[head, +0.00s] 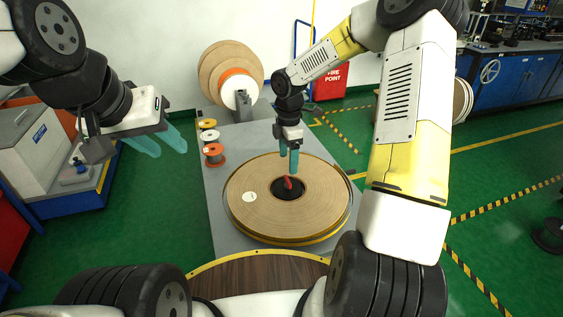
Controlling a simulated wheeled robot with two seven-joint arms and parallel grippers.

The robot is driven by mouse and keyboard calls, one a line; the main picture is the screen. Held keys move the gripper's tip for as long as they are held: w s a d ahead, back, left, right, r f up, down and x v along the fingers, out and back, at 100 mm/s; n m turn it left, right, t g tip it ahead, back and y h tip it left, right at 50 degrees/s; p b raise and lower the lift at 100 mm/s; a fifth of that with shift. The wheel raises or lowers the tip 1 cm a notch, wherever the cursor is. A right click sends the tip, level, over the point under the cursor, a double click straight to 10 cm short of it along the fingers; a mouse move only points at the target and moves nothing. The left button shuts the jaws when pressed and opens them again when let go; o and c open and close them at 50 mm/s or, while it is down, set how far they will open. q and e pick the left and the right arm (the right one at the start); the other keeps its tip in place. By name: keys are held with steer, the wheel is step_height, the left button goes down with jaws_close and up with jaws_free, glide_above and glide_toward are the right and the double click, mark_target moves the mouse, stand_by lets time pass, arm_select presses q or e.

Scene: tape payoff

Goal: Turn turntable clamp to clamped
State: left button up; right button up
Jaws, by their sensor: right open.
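The turntable (329,234) sits on the grey table and carries a wide, flat tan reel (285,220). At its centre is a black hub with a small red clamp lever (289,183). The lever appears tilted upright; its exact setting cannot be told. My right gripper (289,172) points down just above the hub, its teal fingers open. The fingertips are close to the red lever; I cannot tell if they touch it. My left gripper (163,144) is away at the upper left, off the table, with its teal fingers apart and nothing between them.
Several small spools (214,154) stand along the table's left edge. A brown wooden surface (258,276) is in front.

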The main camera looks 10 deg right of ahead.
mark_target(288, 179)
step_height(288, 179, down, 8)
steer(key=shift+r, duration=0.1)
stand_by(0.4)
steer(key=c, duration=1.4)
